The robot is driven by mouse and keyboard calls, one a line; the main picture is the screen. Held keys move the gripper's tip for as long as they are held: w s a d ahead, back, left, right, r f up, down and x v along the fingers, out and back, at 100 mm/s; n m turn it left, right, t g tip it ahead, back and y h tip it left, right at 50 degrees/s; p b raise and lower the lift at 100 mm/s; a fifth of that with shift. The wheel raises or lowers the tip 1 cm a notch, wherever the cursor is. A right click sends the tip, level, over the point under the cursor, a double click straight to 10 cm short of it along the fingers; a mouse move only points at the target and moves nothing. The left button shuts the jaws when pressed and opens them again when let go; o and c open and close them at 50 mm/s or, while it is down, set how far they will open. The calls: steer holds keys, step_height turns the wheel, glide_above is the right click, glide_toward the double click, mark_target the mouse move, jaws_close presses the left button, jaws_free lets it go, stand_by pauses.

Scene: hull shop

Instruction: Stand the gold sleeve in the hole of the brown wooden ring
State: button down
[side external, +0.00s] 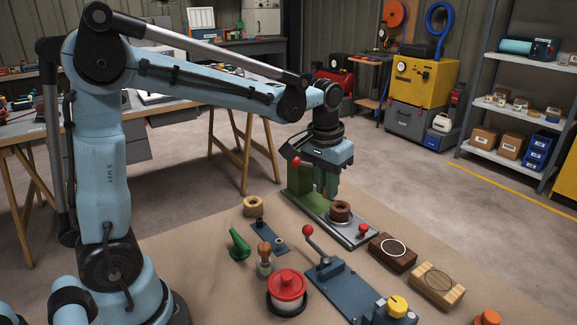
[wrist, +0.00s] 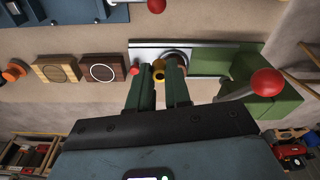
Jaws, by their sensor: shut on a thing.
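The gold sleeve (wrist: 158,72) is between the fingertips of my gripper (wrist: 159,80) in the wrist view. My gripper is shut on it. In the side view my gripper (side external: 331,188) points down just above the brown wooden ring (side external: 341,211), and the sleeve cannot be made out there. The ring lies on the grey metal plate of the green press-like fixture. In the wrist view the ring is partly hidden behind a finger, close to the sleeve. I cannot tell whether sleeve and ring touch.
The green fixture (side external: 306,196) with a red-knobbed lever (wrist: 268,83) stands right beside my gripper. A red knob (side external: 363,230) is on the plate's near end. A dark block with a white circle (side external: 393,252) and a pale wooden block (side external: 437,286) lie to the right.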

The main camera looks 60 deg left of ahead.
steer(key=w+a+f, duration=0.1)
steer(key=w, duration=0.1)
steer(key=w+a, duration=0.1)
steer(key=w, duration=0.2)
steer(key=w+a+f, duration=0.1)
steer(key=w, duration=0.2)
steer(key=shift+a+f, duration=0.2)
steer(key=shift+f, duration=2.7)
steer(key=shift+f, duration=0.2)
stand_by(3.9)
steer(key=c, duration=1.4)
jaws_free()
